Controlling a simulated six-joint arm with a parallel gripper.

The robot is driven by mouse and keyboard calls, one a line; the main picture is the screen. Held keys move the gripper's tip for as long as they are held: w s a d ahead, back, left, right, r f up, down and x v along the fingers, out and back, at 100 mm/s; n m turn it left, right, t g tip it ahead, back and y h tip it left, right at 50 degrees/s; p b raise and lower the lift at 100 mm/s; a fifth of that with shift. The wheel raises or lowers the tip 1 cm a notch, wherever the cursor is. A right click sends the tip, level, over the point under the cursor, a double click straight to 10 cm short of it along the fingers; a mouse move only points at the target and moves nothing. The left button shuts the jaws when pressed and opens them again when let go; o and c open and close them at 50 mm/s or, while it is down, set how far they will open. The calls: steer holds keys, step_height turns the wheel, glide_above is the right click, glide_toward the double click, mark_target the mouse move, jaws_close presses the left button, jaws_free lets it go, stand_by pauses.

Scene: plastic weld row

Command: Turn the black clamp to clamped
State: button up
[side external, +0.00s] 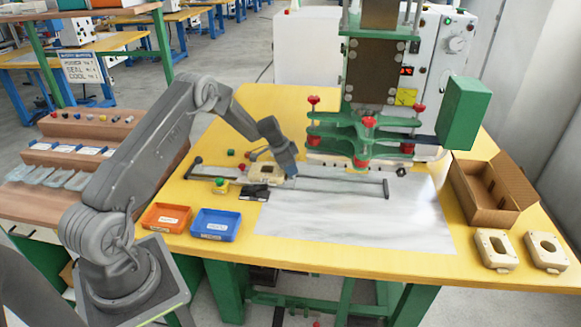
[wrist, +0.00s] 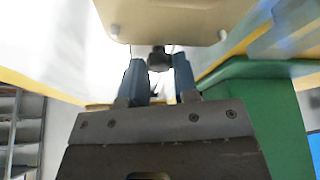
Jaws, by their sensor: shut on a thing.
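My gripper (side external: 290,172) is low over the yellow table, just right of a cream part (side external: 263,171). In the wrist view its two blue fingers (wrist: 159,78) are closed around a dark round knob, which looks like the handle of the black clamp (wrist: 159,60). A cream part (wrist: 165,18) is just beyond the fingers there. In the side view the fingertips hide the knob, and whether the clamp is clamped or released cannot be told. A flat black piece (side external: 255,192) lies in front of the cream part.
The green press (side external: 365,135) with red knobs stands close on the right. A dark rail (side external: 340,178) runs along the table. Orange (side external: 166,217) and blue (side external: 215,225) trays sit at the front left. A cardboard box (side external: 488,195) is at the right. The pale sheet (side external: 350,225) is clear in front.

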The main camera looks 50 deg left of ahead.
steer(key=o, duration=0.9)
steer(key=shift+r, duration=0.1)
steer(key=v, duration=1.3)
steer(key=shift+s+r, duration=0.1)
steer(key=shift+r, duration=0.2)
